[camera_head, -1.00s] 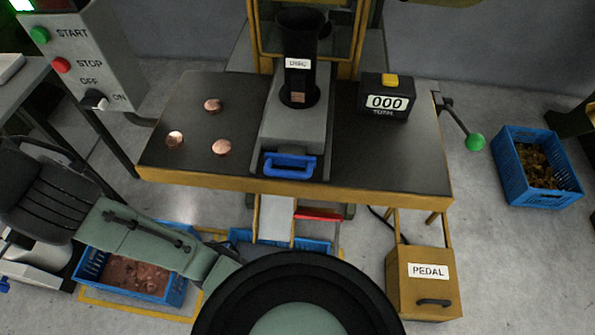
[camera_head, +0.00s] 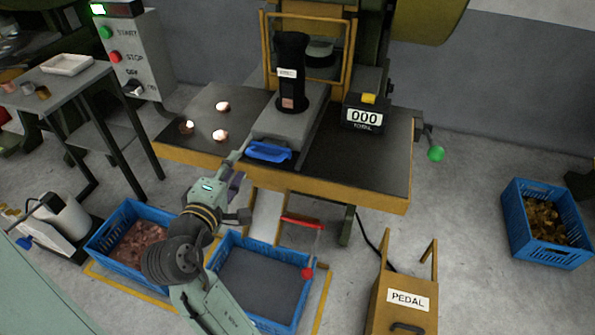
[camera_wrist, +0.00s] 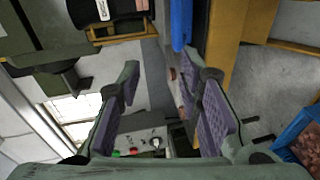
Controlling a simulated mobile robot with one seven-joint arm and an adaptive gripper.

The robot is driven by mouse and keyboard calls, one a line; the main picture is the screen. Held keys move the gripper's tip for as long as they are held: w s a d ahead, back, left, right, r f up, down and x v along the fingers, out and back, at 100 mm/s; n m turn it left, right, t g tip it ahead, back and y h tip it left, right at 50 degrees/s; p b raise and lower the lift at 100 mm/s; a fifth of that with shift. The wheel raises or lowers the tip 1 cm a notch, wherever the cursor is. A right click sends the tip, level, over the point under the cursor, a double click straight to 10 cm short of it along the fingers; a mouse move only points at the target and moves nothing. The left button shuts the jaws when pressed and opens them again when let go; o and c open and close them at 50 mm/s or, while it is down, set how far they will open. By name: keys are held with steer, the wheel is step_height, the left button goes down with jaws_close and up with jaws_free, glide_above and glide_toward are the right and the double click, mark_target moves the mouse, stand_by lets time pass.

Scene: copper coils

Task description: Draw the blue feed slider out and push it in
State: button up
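The blue feed slider handle (camera_head: 268,151) is at the front end of the grey feed block (camera_head: 290,122), by the table's front edge. The black tube (camera_head: 291,60) stands upright on the block, with a copper-coloured piece in its lower window. My gripper (camera_head: 236,190) is below and left of the handle, just in front of the table edge, and not on the handle. In the wrist view my gripper (camera_wrist: 165,98) is open, with nothing between its purple pads. A blue part, likely the handle (camera_wrist: 181,22), shows beyond the fingers at the top.
Several copper discs (camera_head: 221,135) lie on the table (camera_head: 360,165), left of the block. A counter (camera_head: 364,115) reading 000 stands right. Blue crates (camera_head: 225,240) and a yellow pedal box (camera_head: 402,300) stand on the floor below.

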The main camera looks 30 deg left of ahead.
mark_target(263, 158)
steer(key=shift+h, duration=0.7)
steer(key=w+f, duration=0.1)
steer(key=w, duration=0.2)
steer(key=w+f+p, duration=0.1)
steer(key=w, duration=0.3)
steer(key=w+f, duration=0.2)
steer(key=w, duration=0.1)
steer(key=shift+w+d+f+p, duration=0.1)
steer(key=shift+w+d+p, duration=0.1)
steer(key=shift+d+p, duration=0.15)
steer(key=shift+c, duration=0.3)
jaws_close()
